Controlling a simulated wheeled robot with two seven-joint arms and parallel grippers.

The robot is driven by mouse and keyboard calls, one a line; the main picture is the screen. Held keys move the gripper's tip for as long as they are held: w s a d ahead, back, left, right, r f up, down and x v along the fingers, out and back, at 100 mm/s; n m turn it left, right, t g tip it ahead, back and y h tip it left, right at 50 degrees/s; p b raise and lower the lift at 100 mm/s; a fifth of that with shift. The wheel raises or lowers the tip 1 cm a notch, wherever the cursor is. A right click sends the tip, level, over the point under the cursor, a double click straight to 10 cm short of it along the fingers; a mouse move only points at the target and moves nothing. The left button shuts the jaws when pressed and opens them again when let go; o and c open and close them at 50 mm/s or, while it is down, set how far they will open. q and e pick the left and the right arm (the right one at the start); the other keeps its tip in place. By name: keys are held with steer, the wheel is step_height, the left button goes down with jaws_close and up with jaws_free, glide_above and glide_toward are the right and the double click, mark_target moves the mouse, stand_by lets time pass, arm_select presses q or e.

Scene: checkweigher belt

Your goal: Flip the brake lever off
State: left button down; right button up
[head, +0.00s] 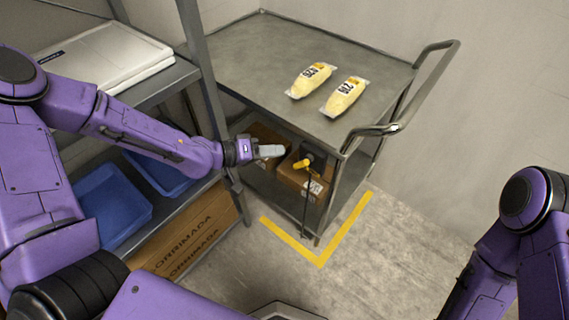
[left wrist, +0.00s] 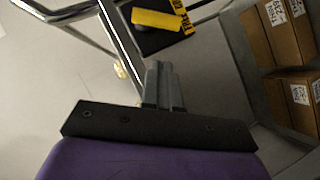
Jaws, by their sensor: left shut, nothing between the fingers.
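The yellow brake lever (head: 302,164) sits on a black mount at the near corner post of the grey metal cart (head: 262,50), below its top deck. In the left wrist view the lever (left wrist: 157,20) lies at the top, beside a black-and-yellow label (left wrist: 182,14). My left gripper (head: 272,151) is shut and empty, just left of the lever and apart from it in the head view. In the left wrist view its closed fingers (left wrist: 159,72) point toward the lever. My right arm shows at the right edge; its gripper is out of view.
Two packaged yellow-white items (head: 311,80) (head: 344,96) lie on the cart's top. Cardboard boxes (head: 302,180) stand on its lower shelf. A grey rack at left holds a white case (head: 105,55) and blue bins (head: 112,204). Yellow tape (head: 320,262) marks the open floor.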

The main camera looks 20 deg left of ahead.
mark_target(303, 162)
arm_select(q)
steer(key=shift+s+d+f, duration=0.1)
steer(key=shift+d+f, duration=0.45)
steer(key=shift+d, duration=0.3)
steer(key=shift+s+d+f, duration=0.1)
steer(key=shift+d+f, duration=0.45)
steer(key=shift+d, duration=0.3)
arm_select(e)
steer(key=shift+f, duration=0.45)
